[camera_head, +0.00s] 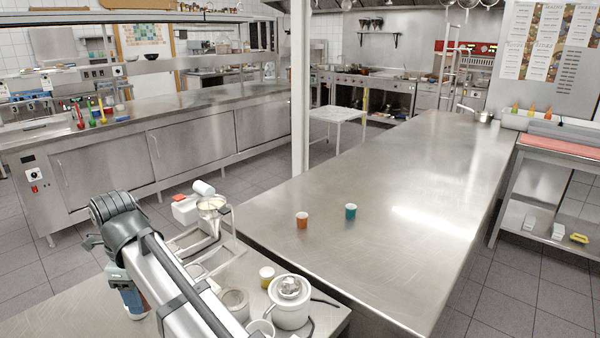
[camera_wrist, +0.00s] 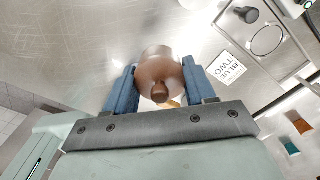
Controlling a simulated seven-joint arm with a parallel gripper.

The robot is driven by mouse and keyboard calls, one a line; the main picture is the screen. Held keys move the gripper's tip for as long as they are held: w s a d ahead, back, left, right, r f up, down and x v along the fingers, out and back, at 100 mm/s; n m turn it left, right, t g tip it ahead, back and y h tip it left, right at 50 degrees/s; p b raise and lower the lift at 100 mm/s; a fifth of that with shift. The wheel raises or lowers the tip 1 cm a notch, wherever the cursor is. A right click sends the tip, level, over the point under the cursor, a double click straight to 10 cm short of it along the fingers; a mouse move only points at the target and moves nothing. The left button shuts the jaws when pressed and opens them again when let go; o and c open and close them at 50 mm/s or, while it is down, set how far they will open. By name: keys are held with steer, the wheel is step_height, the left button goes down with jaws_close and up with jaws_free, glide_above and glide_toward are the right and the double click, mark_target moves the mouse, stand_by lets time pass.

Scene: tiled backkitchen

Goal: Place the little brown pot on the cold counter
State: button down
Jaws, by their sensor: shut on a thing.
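The little brown pot (camera_wrist: 158,68) is between the two blue fingers of my gripper (camera_wrist: 161,88) in the wrist view. The fingers are shut on its sides, and its small knob faces the camera. In the head view my arm reaches down at lower left; the fingers and the pot are hidden there. A long steel counter with doors and a control panel (camera_head: 190,148) runs along the left. No label shows which one is the cold counter.
An orange cup (camera_head: 302,219) and a teal cup (camera_head: 350,211) stand on the middle counter's near left part. A "BLUE TWO" card (camera_wrist: 236,73) lies beyond my gripper.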

steer(key=w+d+m, duration=0.1)
steer(key=w+d, duration=1.1)
steer(key=d, duration=0.5)
steer(key=w+d+m, duration=0.2)
steer(key=w+d, duration=1)
steer(key=d, duration=0.6)
steer(key=w+d+m, duration=0.1)
steer(key=w+d, duration=1.1)
steer(key=d, duration=0.5)
steer(key=shift+s+a+f, duration=0.1)
steer(key=shift+a+f, duration=0.05)
steer(key=shift+f, duration=4.7)
steer(key=shift+f, duration=0.15)
steer(key=shift+c, duration=1.9)
jaws_free()
step_height(320, 180, up, 12)
steer(key=shift+r, duration=0.2)
